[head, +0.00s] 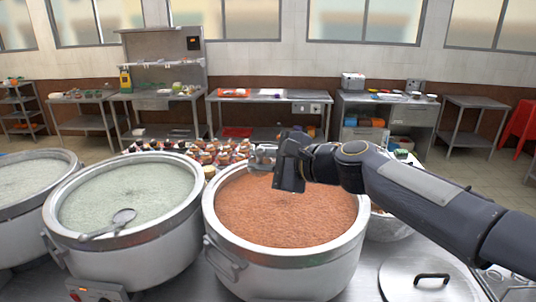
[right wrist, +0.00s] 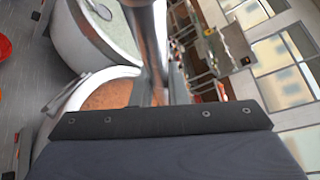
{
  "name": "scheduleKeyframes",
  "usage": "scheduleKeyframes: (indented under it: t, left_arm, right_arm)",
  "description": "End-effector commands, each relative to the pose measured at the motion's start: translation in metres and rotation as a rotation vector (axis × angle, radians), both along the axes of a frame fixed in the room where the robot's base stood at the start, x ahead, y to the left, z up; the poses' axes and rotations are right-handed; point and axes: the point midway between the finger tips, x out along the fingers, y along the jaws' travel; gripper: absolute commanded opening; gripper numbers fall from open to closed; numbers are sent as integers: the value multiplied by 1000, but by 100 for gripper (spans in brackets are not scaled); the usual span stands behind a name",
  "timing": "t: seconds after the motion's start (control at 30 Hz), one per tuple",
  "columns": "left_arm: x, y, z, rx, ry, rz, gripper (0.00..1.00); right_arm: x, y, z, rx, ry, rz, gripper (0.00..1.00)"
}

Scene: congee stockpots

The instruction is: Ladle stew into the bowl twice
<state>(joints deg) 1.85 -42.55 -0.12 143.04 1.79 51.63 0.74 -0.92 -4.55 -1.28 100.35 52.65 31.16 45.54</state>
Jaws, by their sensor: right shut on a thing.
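A large steel stockpot (head: 285,262) of orange-brown stew (head: 285,215) stands at the centre of the head view. My right gripper (head: 287,170) is above the far part of this pot, shut on a shiny metal ladle (right wrist: 150,45). The ladle's handle rises from the jaws in the right wrist view; a metal part (head: 262,156) shows just left of the gripper in the head view. The ladle's cup is not clearly visible, so I cannot tell whether it holds stew. I cannot single out the task's bowl. My left gripper is out of view.
Two pots of pale congee stand to the left; one has a spoon-like utensil (head: 123,217) in it. A round lid (head: 430,280) lies at the front right. Several small colourful items (head: 190,150) crowd behind the pots. A grey vessel (head: 388,228) sits partly hidden under my arm.

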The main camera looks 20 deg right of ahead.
Motion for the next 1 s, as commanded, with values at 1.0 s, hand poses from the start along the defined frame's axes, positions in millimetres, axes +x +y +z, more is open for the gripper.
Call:
scheduleKeyframes:
  t: [1.0]
  left_arm:
    - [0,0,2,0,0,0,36]
  right_arm:
    - [-69,90,2,-10,-3,236,0]
